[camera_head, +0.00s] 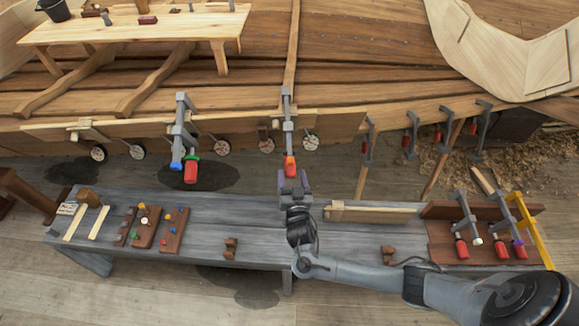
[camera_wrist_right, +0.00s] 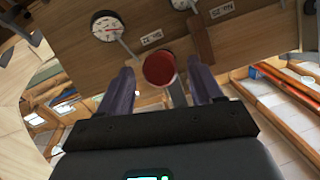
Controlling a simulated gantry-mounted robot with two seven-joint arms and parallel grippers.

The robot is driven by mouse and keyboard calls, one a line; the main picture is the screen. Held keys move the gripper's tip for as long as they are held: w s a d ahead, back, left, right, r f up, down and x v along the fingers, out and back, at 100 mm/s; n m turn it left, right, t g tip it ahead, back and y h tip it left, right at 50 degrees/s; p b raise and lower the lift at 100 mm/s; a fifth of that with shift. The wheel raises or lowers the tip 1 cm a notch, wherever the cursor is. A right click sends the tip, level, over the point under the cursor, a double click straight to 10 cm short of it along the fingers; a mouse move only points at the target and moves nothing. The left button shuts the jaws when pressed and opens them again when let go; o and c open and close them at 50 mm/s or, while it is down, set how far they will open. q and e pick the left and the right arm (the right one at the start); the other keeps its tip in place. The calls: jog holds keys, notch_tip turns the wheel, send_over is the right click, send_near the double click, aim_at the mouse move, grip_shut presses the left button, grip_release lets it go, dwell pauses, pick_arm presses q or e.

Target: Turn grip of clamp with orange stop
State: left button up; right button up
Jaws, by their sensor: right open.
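The clamp with the orange stop (camera_head: 288,126) hangs upright on the hull plank, near the middle of the head view. Its red grip (camera_head: 291,170) is at the lower end, with orange just above it. My right gripper (camera_head: 293,178) is just below the grip, pointing up at it, with its fingers apart. In the right wrist view the round red end of the grip (camera_wrist_right: 159,69) shows between the two open fingers (camera_wrist_right: 160,88). I cannot tell whether either finger touches it. My left gripper is not in view.
Another clamp with blue and green parts (camera_head: 182,135) hangs to the left. Round dials (camera_head: 222,148) line the plank. Below is a grey bench (camera_head: 205,215) with pegged blocks (camera_head: 146,228) and a rack of clamps (camera_head: 440,243) at right. Small clamps (camera_head: 411,134) hang farther right.

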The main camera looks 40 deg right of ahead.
aim_at(290, 167)
jog(key=shift+x, duration=2.35)
jog(key=shift+a, duration=0.1)
jog(key=shift+b, duration=0.3)
jog(key=c, duration=1)
